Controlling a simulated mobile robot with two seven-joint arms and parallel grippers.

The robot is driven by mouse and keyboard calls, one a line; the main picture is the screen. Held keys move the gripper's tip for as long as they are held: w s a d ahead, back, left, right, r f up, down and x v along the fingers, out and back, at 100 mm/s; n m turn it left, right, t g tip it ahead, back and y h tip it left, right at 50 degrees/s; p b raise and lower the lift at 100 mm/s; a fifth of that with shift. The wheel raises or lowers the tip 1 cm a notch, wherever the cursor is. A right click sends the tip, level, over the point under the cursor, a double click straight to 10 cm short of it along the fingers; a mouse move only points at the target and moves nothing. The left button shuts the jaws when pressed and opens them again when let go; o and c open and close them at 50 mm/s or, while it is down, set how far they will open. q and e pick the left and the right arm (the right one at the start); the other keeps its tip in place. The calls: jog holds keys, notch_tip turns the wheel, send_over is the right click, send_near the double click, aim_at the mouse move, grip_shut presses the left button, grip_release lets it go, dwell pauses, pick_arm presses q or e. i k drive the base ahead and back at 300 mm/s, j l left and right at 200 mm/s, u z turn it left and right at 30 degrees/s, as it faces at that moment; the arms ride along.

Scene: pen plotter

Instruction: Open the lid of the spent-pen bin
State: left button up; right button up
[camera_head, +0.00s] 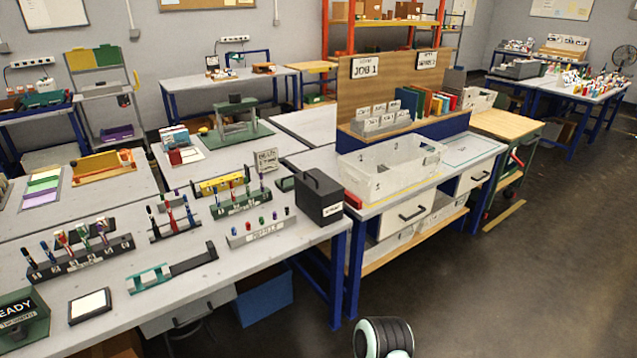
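A dark grey box (318,200) with a small white label stands at the right end of the long table, near the corner; the label is too small to read. It looks like the spent-pen bin. Its lid (318,183) lies flat on top and looks shut, with a raised dark handle on it. Neither of my grippers shows. A rounded black and pale part at the bottom edge looks like part of my own arm, well apart from the box.
A pale rack of caps (262,231) and a pen holder (238,199) stand left of the box. A white open bin (385,183) stands on the bench to its right. Pen racks (80,256) fill the table's left.

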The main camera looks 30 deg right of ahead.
aim_at(320, 182)
jog(key=i+l, duration=0.15)
jog(key=l, duration=0.2)
jog(key=i+l+u, duration=0.15)
jog(key=l, duration=0.2)
jog(key=i+l, duration=0.1)
jog(key=l, duration=0.25)
jog(key=i+l+u, duration=0.15)
jog(key=l, duration=0.2)
